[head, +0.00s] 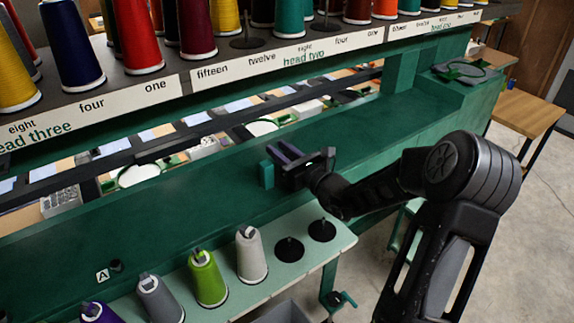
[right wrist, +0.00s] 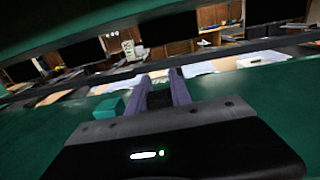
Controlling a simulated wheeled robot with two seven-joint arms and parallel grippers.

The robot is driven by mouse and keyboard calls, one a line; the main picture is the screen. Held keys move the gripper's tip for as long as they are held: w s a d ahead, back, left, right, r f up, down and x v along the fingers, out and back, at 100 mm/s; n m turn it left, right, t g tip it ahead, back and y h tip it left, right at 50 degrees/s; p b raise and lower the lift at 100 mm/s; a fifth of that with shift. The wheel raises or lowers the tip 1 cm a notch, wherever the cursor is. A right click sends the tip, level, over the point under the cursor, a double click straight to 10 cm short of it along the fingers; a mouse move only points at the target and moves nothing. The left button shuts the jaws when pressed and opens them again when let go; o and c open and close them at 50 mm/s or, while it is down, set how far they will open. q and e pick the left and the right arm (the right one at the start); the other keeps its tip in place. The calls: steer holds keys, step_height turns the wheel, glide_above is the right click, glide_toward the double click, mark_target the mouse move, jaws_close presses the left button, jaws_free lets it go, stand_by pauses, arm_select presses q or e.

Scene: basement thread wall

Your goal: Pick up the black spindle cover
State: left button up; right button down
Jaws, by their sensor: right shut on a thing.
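My right gripper (head: 281,151) is over the green machine ledge, right of the middle in the head view. Its two purple-grey fingers also show in the right wrist view (right wrist: 162,76). They are shut on a small dark thing (right wrist: 160,98), which looks like the black spindle cover. It is mostly hidden between the fingers, and its full shape cannot be made out. My left gripper is not in view.
A small green block (head: 267,175) is beside the fingers. A pale green shelf (head: 318,262) below carries several thread cones and two black spindle bases. A label A (head: 103,275) and a black knob (head: 116,265) are on the green front. Cones line the rack (head: 222,70) above.

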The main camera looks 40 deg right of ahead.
step_height(320, 180, up, 10)
steer(key=shift+b, duration=0.45)
stand_by(1.4)
